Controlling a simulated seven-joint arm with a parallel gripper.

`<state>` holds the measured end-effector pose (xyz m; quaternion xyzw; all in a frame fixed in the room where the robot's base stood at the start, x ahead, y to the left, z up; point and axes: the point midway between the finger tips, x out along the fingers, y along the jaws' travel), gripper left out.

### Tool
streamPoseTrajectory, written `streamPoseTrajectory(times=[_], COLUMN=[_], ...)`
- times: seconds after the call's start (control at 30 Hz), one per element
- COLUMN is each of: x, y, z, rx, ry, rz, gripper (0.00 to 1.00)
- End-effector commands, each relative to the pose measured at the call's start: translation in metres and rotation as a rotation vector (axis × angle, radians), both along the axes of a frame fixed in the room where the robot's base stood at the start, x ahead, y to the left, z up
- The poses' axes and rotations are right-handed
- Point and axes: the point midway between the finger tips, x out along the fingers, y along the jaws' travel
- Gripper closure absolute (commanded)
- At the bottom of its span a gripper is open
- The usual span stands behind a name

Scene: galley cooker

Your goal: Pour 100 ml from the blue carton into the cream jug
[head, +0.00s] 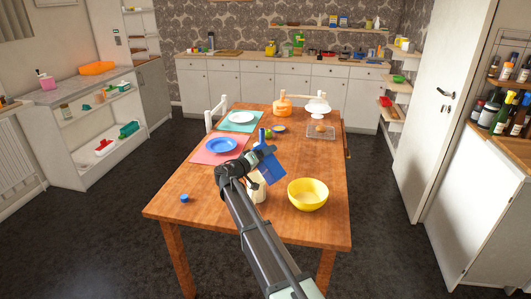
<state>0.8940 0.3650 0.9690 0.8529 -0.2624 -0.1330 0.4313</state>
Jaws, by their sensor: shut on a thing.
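The blue carton (271,168) is held tilted above the wooden table in the head view. My gripper (256,157) is shut on it, and the gripper and arm cover part of it. The cream jug (258,191) stands upright on the table just below the carton, partly hidden by my arm. I cannot see the carton's spout, any stream, or the level inside the jug.
A yellow bowl (308,196) stands right of the jug. A blue plate (221,145) lies on a pink mat to the left, and a small blue cap (184,198) lies near the left edge. A wire rack (321,135) is further back. The table's front left is mostly clear.

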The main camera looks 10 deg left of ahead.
Motion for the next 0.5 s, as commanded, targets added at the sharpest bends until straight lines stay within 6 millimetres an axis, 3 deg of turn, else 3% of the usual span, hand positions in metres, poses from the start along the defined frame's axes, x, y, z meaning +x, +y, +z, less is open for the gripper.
streamPoseTrajectory(times=[0.5], x=[-0.0018], y=[-0.0028], z=[-0.0103], rx=[-0.066], ry=[0.043], rz=[0.000], gripper=[0.77])
